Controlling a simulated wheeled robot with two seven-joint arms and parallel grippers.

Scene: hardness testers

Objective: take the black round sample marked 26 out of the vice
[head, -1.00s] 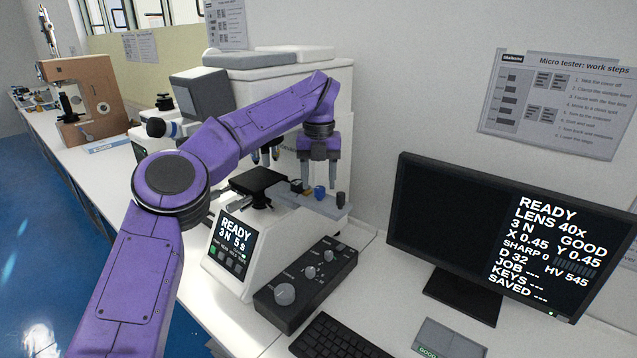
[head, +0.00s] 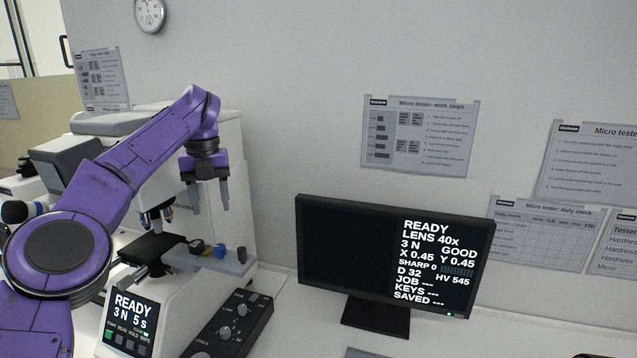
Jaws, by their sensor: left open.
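My left gripper (head: 209,209) is open and empty, pointing down above a grey bar (head: 207,262) on the front of the micro tester (head: 232,170). Small pieces stand on this bar: a black and yellow one (head: 197,247), a blue one (head: 219,251) and a dark round one (head: 241,255). The fingertips are clear of them. A black stage (head: 151,247) lies left of the bar, under the lenses (head: 155,215). I cannot make out a vice or any piece marked 26. My right gripper is not in view.
A monitor (head: 350,245) reading READY, LENS 40x stands to the right on the white bench. A black control box with knobs (head: 228,325) lies in front of the tester. The tester's small screen (head: 131,318) reads READY, 3 N, 5 s. Paper sheets (head: 420,135) hang on the wall.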

